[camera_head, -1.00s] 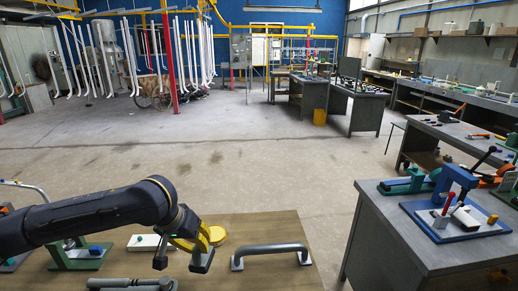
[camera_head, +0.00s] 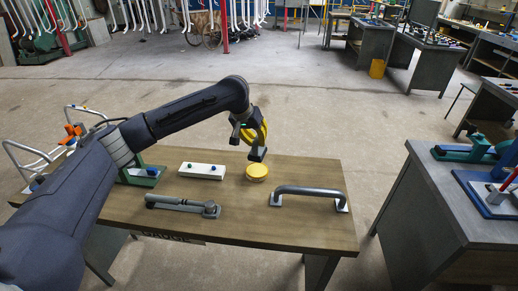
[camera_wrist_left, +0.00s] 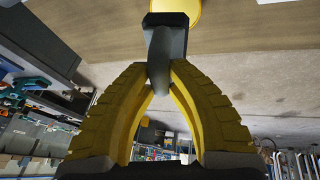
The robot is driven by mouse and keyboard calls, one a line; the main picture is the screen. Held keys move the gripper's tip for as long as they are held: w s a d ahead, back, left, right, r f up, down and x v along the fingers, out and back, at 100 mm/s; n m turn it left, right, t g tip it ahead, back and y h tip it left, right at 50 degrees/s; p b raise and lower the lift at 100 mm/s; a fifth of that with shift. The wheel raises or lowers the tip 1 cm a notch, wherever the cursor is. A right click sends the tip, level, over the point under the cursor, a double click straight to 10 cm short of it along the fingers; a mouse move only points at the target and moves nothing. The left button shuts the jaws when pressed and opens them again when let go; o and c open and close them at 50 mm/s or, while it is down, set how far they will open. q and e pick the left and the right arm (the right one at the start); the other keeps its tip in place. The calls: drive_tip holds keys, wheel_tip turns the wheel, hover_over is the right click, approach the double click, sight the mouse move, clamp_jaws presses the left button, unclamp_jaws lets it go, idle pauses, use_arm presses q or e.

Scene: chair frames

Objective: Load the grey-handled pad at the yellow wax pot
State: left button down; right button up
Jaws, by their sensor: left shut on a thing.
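The yellow wax pot (camera_head: 257,173) is a low round yellow disc on the wooden table. My left gripper (camera_head: 254,139), with yellow fingers, is shut on the grey handle of a pad with a dark block (camera_head: 256,155) at its lower end. The block hangs just above the pot in the head view; I cannot tell whether they touch. In the left wrist view the fingers (camera_wrist_left: 160,78) close around the grey handle (camera_wrist_left: 166,55). The dark block (camera_wrist_left: 166,21) partly covers the yellow pot (camera_wrist_left: 186,8) there. My right gripper is not in view.
On the wooden table (camera_head: 300,235) a grey bar handle (camera_head: 310,191) stands right of the pot. A white block with green and blue knobs (camera_head: 202,171) lies left, and a grey tool (camera_head: 182,205) lies in front. A grey bench (camera_head: 440,215) is at right.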

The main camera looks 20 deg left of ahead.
sight(254, 151)
use_arm(q)
drive_tip(key=shift+a+f+m, duration=0.15)
drive_tip(key=shift+f+m, duration=0.1)
drive_tip(key=shift+m, duration=0.05)
drive_tip(key=shift+f, duration=2.75)
drive_tip(key=shift+f, duration=0.65)
drive_tip(key=shift+r, duration=3.55)
